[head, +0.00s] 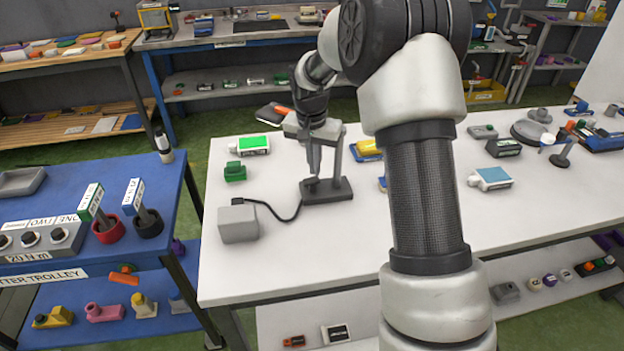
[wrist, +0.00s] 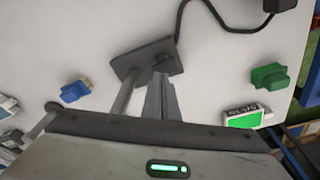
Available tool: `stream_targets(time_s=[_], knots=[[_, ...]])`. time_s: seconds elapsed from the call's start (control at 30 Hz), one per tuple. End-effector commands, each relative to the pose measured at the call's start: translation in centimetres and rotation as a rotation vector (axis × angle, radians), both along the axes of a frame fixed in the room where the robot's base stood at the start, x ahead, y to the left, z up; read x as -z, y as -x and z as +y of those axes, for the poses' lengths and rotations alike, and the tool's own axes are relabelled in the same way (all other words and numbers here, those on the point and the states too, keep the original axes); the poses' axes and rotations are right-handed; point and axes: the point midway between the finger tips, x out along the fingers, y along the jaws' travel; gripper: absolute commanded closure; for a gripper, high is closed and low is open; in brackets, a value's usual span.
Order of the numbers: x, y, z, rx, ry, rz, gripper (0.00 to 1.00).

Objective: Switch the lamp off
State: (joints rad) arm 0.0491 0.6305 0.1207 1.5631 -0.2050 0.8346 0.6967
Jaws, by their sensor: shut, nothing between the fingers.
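The lamp (head: 340,187) appears to be the dark stand on the white table, with a flat base and an upright post. A black cable runs from its base to a grey box (head: 238,223). Its head is not clearly visible behind my gripper, and I cannot tell if it is lit. My gripper (head: 313,172) points down over the left part of the base, fingers shut and empty, beside the post. In the wrist view, my fingertips (wrist: 161,76) are close to a small dark raised part (wrist: 167,62) on the lamp base (wrist: 135,58). I cannot tell whether they touch it.
A green block (head: 235,172) and a green-labelled box (head: 250,145) lie left of the lamp. Blue and yellow items (head: 367,150) lie behind it, to the right. The white table (head: 290,262) is clear in front. A blue trolley (head: 180,215) stands at the left.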

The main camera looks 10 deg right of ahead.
Motion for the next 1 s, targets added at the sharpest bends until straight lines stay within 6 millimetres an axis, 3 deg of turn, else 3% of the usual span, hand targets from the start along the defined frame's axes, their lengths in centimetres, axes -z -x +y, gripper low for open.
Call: stream_targets(time_s=[1.0], knots=[[1.2, 0.0, 0.0, 0.0, 0.0, 0.0, 1.0]])
